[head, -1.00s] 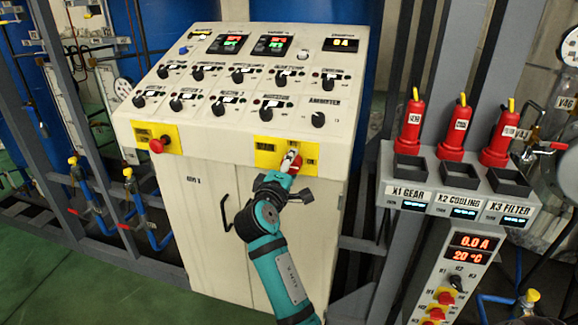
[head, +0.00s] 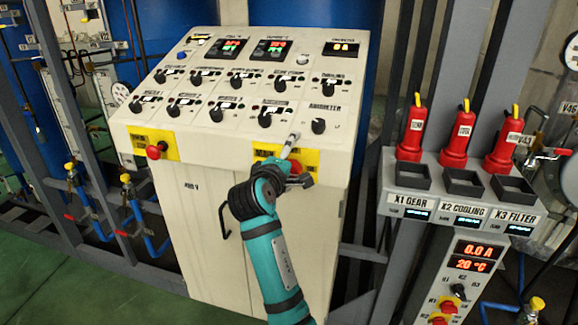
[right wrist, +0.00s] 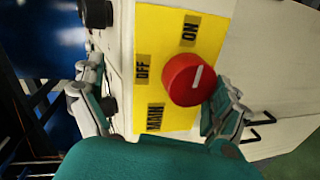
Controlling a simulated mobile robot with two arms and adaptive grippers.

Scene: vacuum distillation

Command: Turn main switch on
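The main switch is a red round knob (right wrist: 188,80) with a white mark, on a yellow plate (right wrist: 160,30) labelled MAIN, OFF and ON in the right wrist view. In the head view the red knob (head: 295,167) shows partly behind my right gripper (head: 292,158), at the lower right of the sloped panel. In the right wrist view my right gripper (right wrist: 160,100) is open, its fingers on either side of the knob. The right finger is close beside the knob; I cannot tell whether it touches. The left finger is well apart. My left gripper is out of view.
The white control cabinet (head: 205,220) carries several black knobs and displays on its sloped panel. Another red button (head: 155,151) on yellow is at its lower left. To the right, a grey shelf (head: 460,208) holds red bottles. Green floor (head: 120,300) is clear at the lower left.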

